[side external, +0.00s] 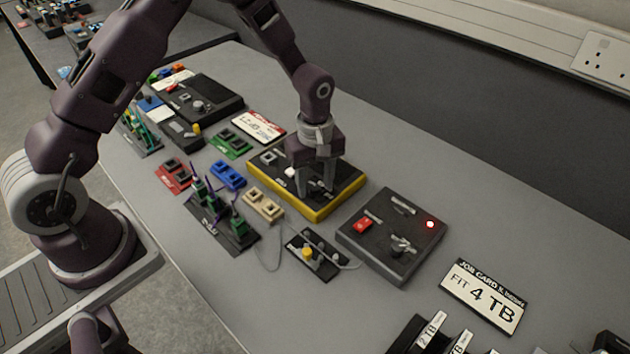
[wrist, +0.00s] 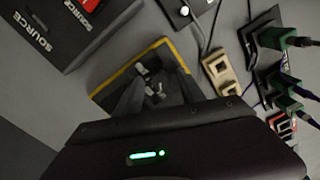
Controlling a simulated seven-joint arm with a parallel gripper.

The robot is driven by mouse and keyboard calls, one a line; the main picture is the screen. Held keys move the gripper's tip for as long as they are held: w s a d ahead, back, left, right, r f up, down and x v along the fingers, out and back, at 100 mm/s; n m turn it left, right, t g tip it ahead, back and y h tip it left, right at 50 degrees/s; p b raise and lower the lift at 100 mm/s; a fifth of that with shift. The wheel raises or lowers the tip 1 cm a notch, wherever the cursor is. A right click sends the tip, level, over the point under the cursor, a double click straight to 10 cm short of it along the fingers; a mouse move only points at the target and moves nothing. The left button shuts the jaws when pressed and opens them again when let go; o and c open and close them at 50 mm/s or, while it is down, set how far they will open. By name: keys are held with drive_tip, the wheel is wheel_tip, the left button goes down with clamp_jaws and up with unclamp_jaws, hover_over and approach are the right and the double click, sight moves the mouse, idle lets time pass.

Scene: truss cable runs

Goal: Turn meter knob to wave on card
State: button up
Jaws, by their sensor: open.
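A black box with a yellow edge (side external: 275,190), which looks like the meter, lies flat on the bench. My gripper (side external: 317,188) is over its right half, pointing down with its two fingers apart. In the wrist view the gripper (wrist: 155,98) has small light and dark parts (wrist: 150,82) of the box face between its fingers. The knob and its pointer cannot be made out clearly, nor whether the fingers touch it. A white job card (side external: 485,296) at the right reads "FIT 4 TB". A red-edged white card (side external: 259,127) lies behind the meter; its text is too small to read surely.
A dark box (side external: 391,236) with a red switch and lit red lamp stands right of the meter. Tan (side external: 264,205), blue (side external: 228,175) and green (side external: 231,143) connector blocks lie to the left. A small board (side external: 314,255) with cables is in front.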

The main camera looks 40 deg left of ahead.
clamp_jaws()
drive_tip(key=m, duration=0.4)
drive_tip(key=shift+m, duration=0.3)
drive_tip(key=m, duration=0.5)
drive_tip(key=shift+m, duration=0.3)
drive_tip(key=m, duration=0.3)
drive_tip(key=shift+r+m, duration=0.1)
drive_tip(key=shift+m, duration=0.2)
drive_tip(key=m, duration=0.3)
drive_tip(key=shift+m, duration=0.3)
drive_tip(key=m, duration=0.6)
drive_tip(key=shift+m, duration=0.4)
